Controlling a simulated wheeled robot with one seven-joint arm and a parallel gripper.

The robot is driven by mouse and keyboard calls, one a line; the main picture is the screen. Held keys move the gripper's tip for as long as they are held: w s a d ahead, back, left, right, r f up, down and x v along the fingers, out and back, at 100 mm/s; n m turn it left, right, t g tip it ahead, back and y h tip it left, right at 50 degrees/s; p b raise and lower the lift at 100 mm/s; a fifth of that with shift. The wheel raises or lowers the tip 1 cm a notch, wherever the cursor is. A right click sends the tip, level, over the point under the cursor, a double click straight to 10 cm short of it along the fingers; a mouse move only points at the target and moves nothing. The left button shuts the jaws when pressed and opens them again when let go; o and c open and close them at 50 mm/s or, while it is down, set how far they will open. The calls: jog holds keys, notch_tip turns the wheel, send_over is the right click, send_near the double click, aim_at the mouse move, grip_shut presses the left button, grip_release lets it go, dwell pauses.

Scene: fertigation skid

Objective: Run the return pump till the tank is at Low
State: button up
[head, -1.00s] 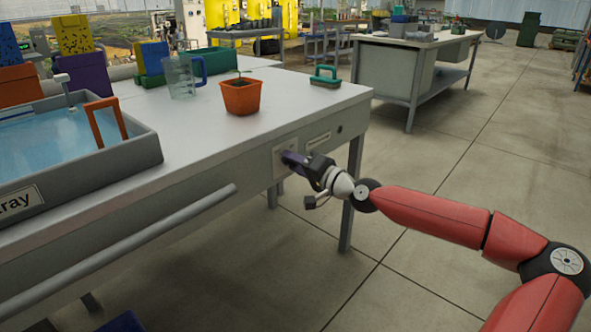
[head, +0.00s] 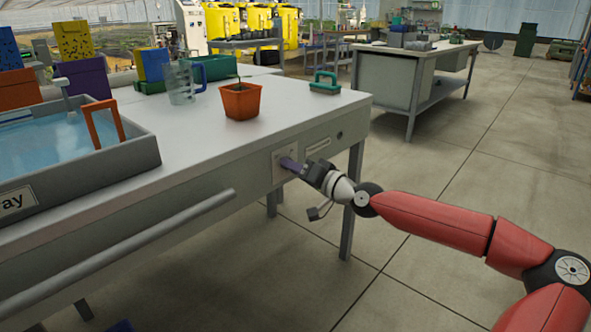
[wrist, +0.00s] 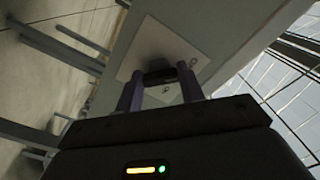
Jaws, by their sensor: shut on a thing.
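A pale square switch plate (head: 279,172) is on the bench's front face, near its right end. It also shows in the wrist view (wrist: 150,35). My gripper (head: 288,163) reaches it from the right. In the wrist view, the two purple fingers of my gripper (wrist: 160,85) are shut on a small dark switch handle (wrist: 160,76) at the plate. The fingers hide part of the handle, and I cannot read its position. At left, a grey tank (head: 148,154) with a label ending in "ray" holds blue water (head: 45,142). No level mark is readable.
An orange pot (head: 241,101) with a seedling, a clear jug (head: 181,85) and a green-handled brush (head: 324,84) stand on the bench top (head: 190,130). A rail (head: 150,235) runs along the bench front. The floor at right is clear.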

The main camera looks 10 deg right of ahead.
jog(key=shift+f, duration=0.1)
jog(key=o, duration=1)
jog(key=shift+s+d, duration=0.1)
jog(key=v, duration=0.7)
jog(key=shift+s, duration=0.25)
jog(key=shift+d, duration=0.1)
